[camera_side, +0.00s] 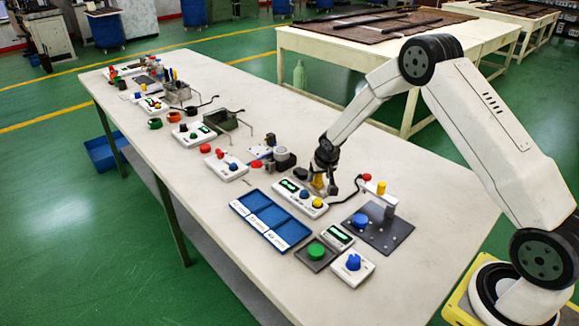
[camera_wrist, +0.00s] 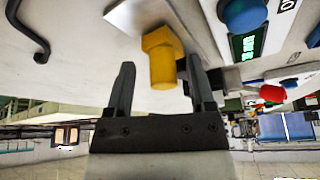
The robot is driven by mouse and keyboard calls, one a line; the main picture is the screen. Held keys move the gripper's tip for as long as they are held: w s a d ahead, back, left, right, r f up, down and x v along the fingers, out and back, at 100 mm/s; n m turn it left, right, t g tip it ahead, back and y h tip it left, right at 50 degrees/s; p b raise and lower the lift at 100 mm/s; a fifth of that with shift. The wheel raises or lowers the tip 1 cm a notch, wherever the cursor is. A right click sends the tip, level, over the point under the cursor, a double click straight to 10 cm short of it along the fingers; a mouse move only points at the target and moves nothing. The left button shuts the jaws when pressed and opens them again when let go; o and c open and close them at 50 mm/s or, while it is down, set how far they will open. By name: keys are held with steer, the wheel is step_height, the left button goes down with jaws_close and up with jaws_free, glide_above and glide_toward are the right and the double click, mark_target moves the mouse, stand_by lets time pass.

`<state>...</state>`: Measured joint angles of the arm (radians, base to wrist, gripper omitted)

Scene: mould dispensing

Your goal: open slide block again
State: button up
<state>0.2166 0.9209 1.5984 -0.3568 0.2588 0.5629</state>
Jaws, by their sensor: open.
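In the wrist view my gripper (camera_wrist: 161,72) is open, one dark finger on each side of a yellow peg (camera_wrist: 163,62). The peg also shows in the side view (camera_side: 318,182). I cannot tell which part is the slide block.
A dark plate (camera_side: 391,238) with a blue knob (camera_side: 361,220) and a post stands to the right. A blue tray (camera_side: 262,208) lies in front. Several more control boxes line the table to the left. The table's right end is clear.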

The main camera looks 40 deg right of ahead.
steer(key=v, duration=0.7)
steer(key=shift+s+r, duration=0.15)
steer(key=shift+r, duration=0.2)
stand_by(0.4)
steer(key=s+a+r+n, duration=0.1)
steer(key=s+a+r, duration=0.1)
steer(key=s+a, duration=0.2)
steer(key=s+a+r+n+g+y, duration=0.1)
steer(key=s+a, duration=0.3)
steer(key=s, duration=0.7)
steer(key=s+a+r+n+y, duration=0.1)
steer(key=s+a+r+n, duration=0.1)
steer(key=s, duration=0.6)
steer(key=shift+s+a+r+n, duration=0.2)
steer(key=shift+a+r+n, duration=0.3)
steer(key=shift+a, duration=0.65)
